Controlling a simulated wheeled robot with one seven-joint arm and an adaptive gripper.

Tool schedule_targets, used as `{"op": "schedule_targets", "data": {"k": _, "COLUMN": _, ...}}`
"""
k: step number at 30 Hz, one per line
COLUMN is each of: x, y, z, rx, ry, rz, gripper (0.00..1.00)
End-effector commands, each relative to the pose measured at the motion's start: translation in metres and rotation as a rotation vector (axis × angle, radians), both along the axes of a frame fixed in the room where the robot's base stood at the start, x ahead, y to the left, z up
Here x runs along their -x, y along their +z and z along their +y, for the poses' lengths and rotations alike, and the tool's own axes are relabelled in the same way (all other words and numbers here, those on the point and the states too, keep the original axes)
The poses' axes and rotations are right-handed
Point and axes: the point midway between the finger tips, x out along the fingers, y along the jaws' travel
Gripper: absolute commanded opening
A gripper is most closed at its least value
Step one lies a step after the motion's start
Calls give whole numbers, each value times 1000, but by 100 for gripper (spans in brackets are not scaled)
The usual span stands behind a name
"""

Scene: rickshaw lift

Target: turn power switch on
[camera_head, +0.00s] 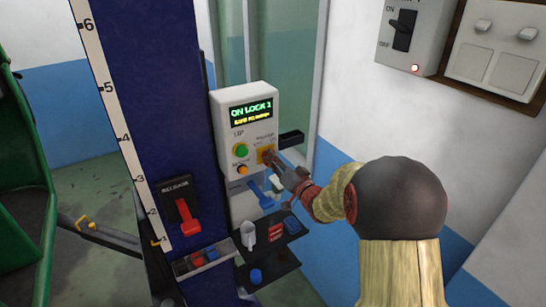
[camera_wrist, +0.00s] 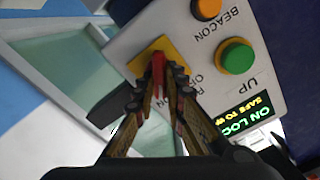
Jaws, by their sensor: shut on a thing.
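A white control box (camera_head: 222,118) is mounted beside a dark blue column. Its display reads "ON LOCK 1" in green with a yellow line below. A red rotary knob (camera_wrist: 158,70) sits on a yellow plate (camera_wrist: 176,52) at the box's lower right. My gripper (camera_head: 274,162) reaches the knob from the right. In the wrist view, my gripper (camera_wrist: 157,88) has its fingertips closed around the red knob. Small lettering beside the plate is partly hidden by the fingers, so I cannot read the knob's setting.
Green (camera_head: 240,150) and orange (camera_head: 242,170) buttons are close left of the knob. A black bar (camera_head: 291,137) juts from the box's right side. Trays with small items hang below. A wall switch (camera_head: 403,30) marked ON and OFF is at upper right. A red lever (camera_head: 186,217) is left.

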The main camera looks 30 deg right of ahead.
Motion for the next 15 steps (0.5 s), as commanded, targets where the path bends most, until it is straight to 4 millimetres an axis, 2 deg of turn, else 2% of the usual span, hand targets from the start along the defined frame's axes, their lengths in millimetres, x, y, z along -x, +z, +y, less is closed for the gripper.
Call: {"op": "schedule_targets", "data": {"k": 15, "x": 0, "y": -1, "z": -1, "rx": -98, "ry": -1, "rz": 4, "gripper": 0}}
